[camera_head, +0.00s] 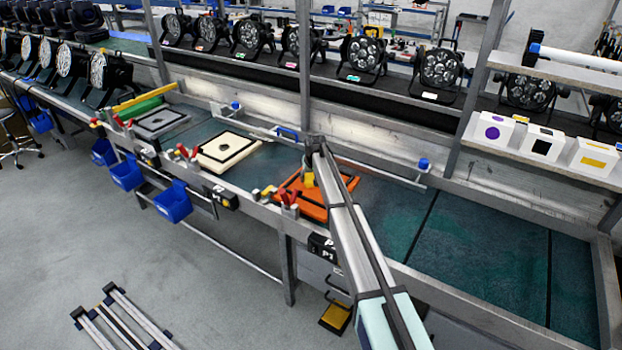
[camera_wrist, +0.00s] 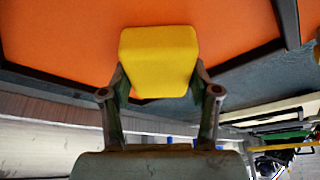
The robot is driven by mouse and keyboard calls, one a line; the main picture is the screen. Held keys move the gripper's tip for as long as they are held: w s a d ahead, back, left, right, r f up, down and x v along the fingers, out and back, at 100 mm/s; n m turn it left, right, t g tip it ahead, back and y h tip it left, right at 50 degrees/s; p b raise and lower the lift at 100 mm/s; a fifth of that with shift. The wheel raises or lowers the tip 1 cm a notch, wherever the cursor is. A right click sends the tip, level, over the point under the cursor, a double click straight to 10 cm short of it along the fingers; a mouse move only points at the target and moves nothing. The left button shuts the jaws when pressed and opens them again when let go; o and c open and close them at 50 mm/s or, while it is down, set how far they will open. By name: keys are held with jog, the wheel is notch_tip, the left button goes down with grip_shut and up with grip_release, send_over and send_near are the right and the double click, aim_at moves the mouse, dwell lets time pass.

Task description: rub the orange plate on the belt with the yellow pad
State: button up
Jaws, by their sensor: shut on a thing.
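The orange plate (camera_head: 343,185) with a black outline lies on the green belt, partly hidden by my arm in the head view. It fills the upper part of the wrist view (camera_wrist: 60,40). My gripper (camera_wrist: 158,88) is shut on the yellow pad (camera_wrist: 158,55), one finger on each side. In the head view the pad (camera_head: 309,180) shows as a small yellow spot over the plate, below my gripper (camera_head: 308,168). I cannot tell whether the pad touches the plate.
A cream plate (camera_head: 212,158) and a grey plate (camera_head: 160,119) lie farther left along the belt (camera_head: 480,250). Red and yellow clamps (camera_head: 288,197) sit by the front rail. An upright post (camera_head: 304,70) stands behind my gripper. The belt to the right is clear.

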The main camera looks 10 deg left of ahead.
jog(key=shift+w+a+r, duration=0.15)
jog(key=shift+a+r, duration=0.05)
jog(key=shift+a, duration=0.1)
notch_tip(320, 180, up, 3)
jog(key=shift+d+r+p, duration=0.1)
jog(key=shift+r+p, duration=0.05)
jog(key=shift+p, duration=0.25)
jog(key=shift+r+p, duration=0.6)
jog(key=shift+r, duration=1.6)
